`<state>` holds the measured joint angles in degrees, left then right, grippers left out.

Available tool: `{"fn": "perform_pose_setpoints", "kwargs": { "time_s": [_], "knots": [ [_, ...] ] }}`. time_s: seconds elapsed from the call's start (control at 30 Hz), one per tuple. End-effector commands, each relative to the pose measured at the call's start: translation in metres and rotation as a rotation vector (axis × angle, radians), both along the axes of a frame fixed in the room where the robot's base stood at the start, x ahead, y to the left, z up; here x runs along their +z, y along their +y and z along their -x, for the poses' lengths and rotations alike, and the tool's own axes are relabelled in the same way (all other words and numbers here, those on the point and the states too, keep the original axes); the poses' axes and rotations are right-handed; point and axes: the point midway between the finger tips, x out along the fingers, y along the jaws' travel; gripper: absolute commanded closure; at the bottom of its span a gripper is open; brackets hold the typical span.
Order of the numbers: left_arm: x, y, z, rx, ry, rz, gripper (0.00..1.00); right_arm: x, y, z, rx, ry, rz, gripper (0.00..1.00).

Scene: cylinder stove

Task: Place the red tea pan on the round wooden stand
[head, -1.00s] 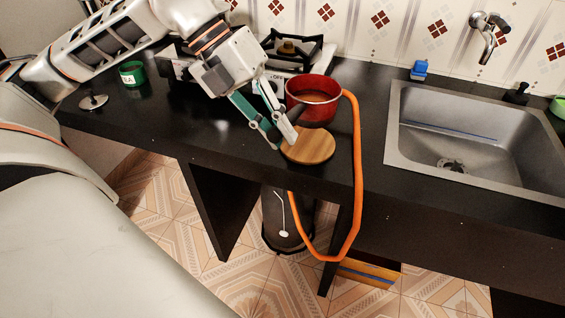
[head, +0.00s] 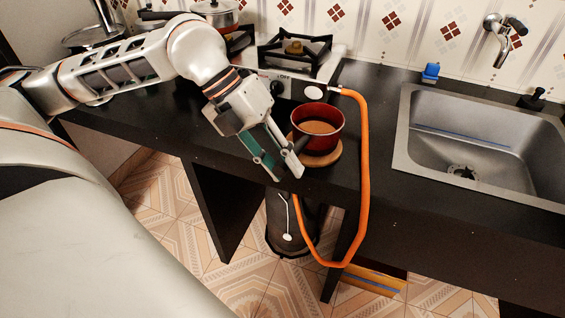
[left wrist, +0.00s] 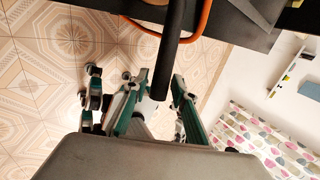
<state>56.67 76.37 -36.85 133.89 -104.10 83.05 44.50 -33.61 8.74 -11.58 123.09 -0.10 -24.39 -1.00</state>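The red tea pan (head: 318,128) sits upright on the round wooden stand (head: 330,160), whose front and right rim show below it. The pan has a light brown inside and a dark handle (head: 303,143) pointing front-left. My left gripper (head: 286,172) is at the handle, left of and in front of the pan, its fingers pointing down. In the left wrist view the dark handle (left wrist: 172,50) comes down between the two parted fingers (left wrist: 160,88), with gaps seeming to show beside it. My right gripper is not in view.
An orange hose (head: 362,180) loops from the stove (head: 300,75) close behind and right of the pan, over the counter edge. The sink (head: 470,140) is at the right. A lidded pot (head: 215,15) stands at the back left. The counter between hose and sink is clear.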

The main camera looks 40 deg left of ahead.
Motion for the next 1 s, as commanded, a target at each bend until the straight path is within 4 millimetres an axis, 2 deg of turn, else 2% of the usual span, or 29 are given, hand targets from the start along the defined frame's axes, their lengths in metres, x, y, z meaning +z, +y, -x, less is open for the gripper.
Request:
{"fn": "perform_pose_setpoints", "kwargs": {
  "time_s": [0.33,0.47,0.77,1.0],
  "knots": [
    [0.001,0.0,0.0,0.0,-0.002,0.0,0.68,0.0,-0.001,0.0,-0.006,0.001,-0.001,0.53],
    [0.009,0.005,0.001,0.002,-0.003,-0.001,0.68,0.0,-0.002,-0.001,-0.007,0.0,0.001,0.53],
    [0.057,0.036,0.01,0.005,-0.007,-0.001,0.68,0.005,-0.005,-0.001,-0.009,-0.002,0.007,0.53],
    [0.089,0.057,0.017,0.002,-0.005,-0.001,0.68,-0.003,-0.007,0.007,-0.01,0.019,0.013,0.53]
  ]
}}
